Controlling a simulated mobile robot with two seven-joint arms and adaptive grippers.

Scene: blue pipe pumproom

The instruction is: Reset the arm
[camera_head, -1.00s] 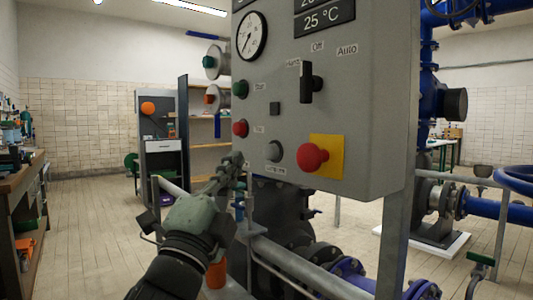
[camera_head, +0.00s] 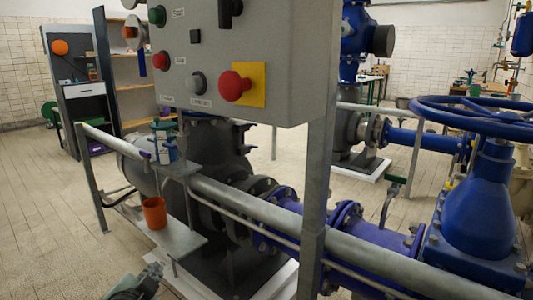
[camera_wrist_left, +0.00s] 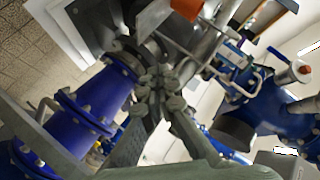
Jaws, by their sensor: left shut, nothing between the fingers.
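My left gripper (camera_head: 150,274) shows only in part at the bottom edge of the head view, low and left of the pump. In the left wrist view its fingers (camera_wrist_left: 160,92) are closed together with nothing between them. The grey control panel (camera_head: 240,55) with its red button on a yellow plate stands above and away from the gripper. My right gripper is not in view.
A small metal shelf (camera_head: 165,236) holds an orange cup (camera_head: 155,212) just above my left gripper. A grey rail (camera_head: 240,200) runs along the pump. Blue pipes and a blue handwheel valve (camera_head: 488,195) fill the right. Floor at left is open.

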